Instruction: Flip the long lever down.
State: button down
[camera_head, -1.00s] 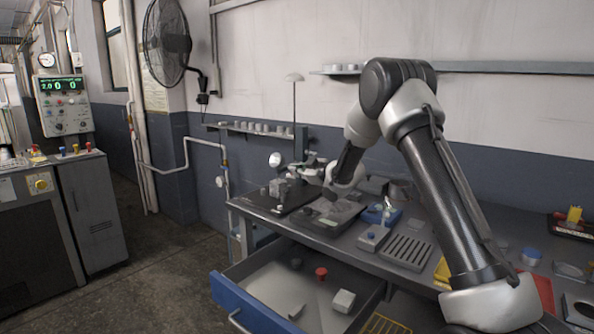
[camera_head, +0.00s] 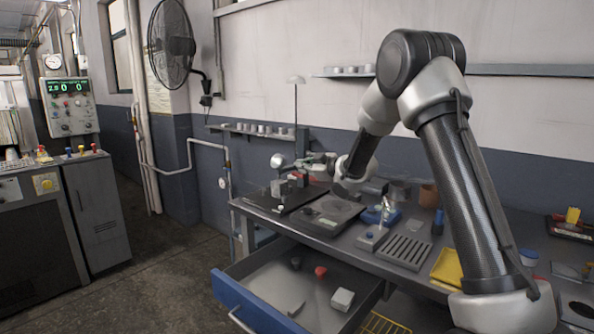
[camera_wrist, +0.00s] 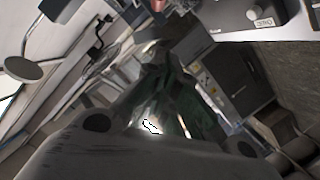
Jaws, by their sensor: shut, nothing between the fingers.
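My gripper (camera_head: 312,160) points left above the far left part of the workbench, near a small dark fixture with a grey block (camera_head: 279,187). In the wrist view my gripper (camera_wrist: 160,65) is shut and blurred, with nothing seen between its fingers. I cannot clearly pick out the long lever in either view.
The workbench (camera_head: 345,241) holds a dark tray (camera_head: 327,213), a blue-based device (camera_head: 380,216), a slotted rack (camera_head: 405,252) and a yellow tray (camera_head: 447,268). An open drawer (camera_head: 232,300) juts out at the front. A thin stand (camera_head: 295,110) rises near my gripper. Floor at left is clear.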

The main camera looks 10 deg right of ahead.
jog(key=shift+v, duration=2)
jog(key=s+d+r+m+h, duration=0.4)
jog(key=s+d+r+h, duration=0.1)
jog(key=s+d+r, duration=0.15)
jog(key=s+d+r+m+g+h, duration=0.15)
jog(key=s+d, duration=0.25)
jog(key=s, duration=0.4)
jog(key=s+d+m+g+h, duration=0.2)
jog(key=s+d+m, duration=0.15)
jog(key=s, duration=0.45)
jog(key=s+f+m+g, duration=0.2)
jog(key=s, duration=1.2)
jog(key=s+f+m+g, duration=0.2)
jog(key=s+f+g, duration=0.1)
jog(key=s, duration=1.1)
jog(key=shift+f, duration=0.35)
